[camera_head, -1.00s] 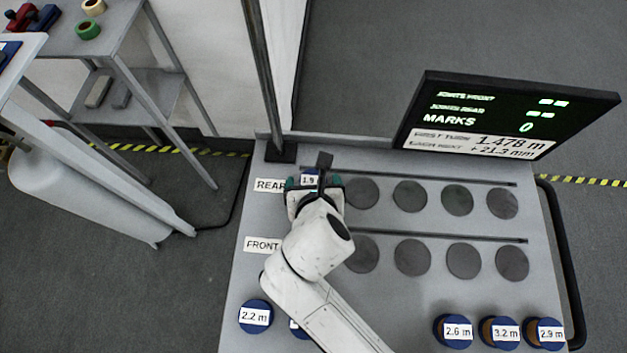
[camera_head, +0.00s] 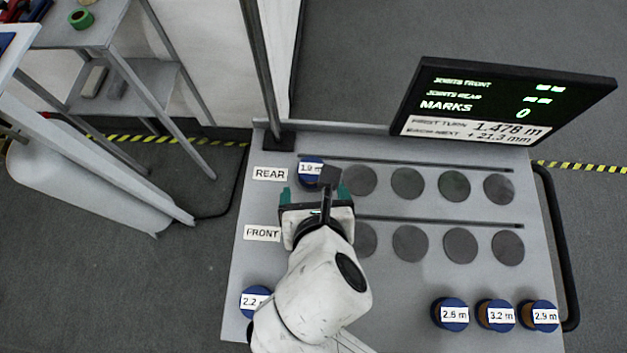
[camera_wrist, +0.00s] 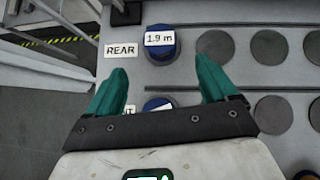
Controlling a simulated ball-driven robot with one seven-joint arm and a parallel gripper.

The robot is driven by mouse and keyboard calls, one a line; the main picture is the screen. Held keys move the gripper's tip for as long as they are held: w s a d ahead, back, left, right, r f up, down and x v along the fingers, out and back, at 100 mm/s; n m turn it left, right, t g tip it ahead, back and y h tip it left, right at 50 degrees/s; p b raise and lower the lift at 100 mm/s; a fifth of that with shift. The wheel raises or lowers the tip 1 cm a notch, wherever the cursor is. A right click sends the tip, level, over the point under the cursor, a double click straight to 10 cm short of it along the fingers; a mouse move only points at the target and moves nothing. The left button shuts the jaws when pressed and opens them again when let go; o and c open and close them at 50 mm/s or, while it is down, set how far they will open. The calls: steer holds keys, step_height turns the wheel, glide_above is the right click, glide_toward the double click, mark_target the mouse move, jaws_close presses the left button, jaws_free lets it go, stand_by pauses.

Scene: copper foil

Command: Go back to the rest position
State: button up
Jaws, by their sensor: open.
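My gripper (camera_head: 314,192) is open and empty over the table (camera_head: 400,305), between the rear and front rows. Its green fingers also show spread apart in the wrist view (camera_wrist: 160,85). A blue roll labelled 1.9 m (camera_head: 310,171) stands at the first spot of the rear row, just beyond my fingertips and apart from them. It also shows whole in the wrist view (camera_wrist: 161,42). Another blue piece (camera_wrist: 157,105) with a white label shows between my fingers, partly hidden by the gripper. My arm hides part of the table's front left.
Rolls labelled 2.6 m (camera_head: 450,315), 3.2 m (camera_head: 496,315) and 2.9 m (camera_head: 539,316) stand at front right. A 2.2 m roll (camera_head: 255,300) is partly hidden by my arm. Several dark round spots lie empty. A display (camera_head: 505,100) and a post (camera_head: 262,70) stand behind.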

steer(key=shift+s+r, duration=0.2)
stand_by(0.5)
